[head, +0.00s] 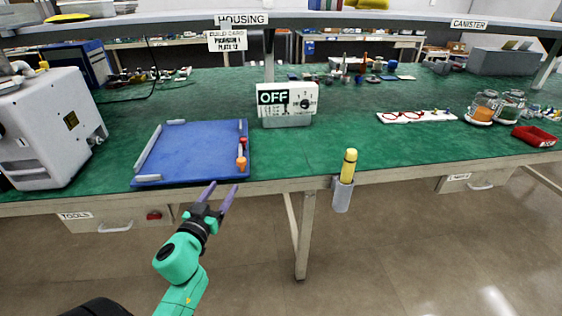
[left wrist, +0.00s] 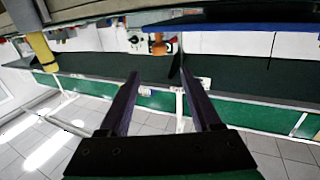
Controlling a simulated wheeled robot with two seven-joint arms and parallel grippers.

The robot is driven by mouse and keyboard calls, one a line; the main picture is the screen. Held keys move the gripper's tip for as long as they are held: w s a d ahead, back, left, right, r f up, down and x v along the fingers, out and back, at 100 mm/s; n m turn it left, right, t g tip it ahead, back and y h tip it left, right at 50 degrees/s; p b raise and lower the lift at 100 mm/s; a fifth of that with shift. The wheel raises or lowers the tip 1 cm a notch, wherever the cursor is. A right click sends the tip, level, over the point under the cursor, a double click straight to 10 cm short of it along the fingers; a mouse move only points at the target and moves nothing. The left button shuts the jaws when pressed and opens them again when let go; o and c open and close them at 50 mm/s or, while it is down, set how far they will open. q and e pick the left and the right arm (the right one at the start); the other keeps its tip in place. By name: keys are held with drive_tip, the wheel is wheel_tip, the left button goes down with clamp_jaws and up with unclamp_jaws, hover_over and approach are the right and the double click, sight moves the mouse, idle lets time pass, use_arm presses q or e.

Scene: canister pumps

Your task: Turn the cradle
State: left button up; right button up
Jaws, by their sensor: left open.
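No object is labelled as the cradle, and I cannot tell for sure which one it is. A blue board (head: 195,155) with pale edge strips lies flat at the bench's front left. An orange-and-red handled part (head: 241,158) is at its right edge; an orange part (left wrist: 159,45) also shows in the left wrist view. My left gripper (head: 222,187) is open and empty, in front of and just below the bench edge, near the board's front right corner. Its two purple fingers (left wrist: 160,76) are apart with nothing between them. My right gripper is not in view.
A white control box marked OFF (head: 287,103) stands behind the board. A white machine (head: 48,128) is at left. A yellow cylinder (head: 348,166) sits in a grey holder on the front edge. Jars (head: 482,107) and a red bin (head: 535,136) are at right.

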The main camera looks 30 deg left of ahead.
sight(240, 163)
use_arm(q)
drive_tip(key=x, duration=1.4)
drive_tip(key=shift+w+r, duration=0.2)
drive_tip(key=shift+r, duration=0.05)
drive_tip(key=shift+c, duration=0.3)
clamp_jaws()
idle(0.3)
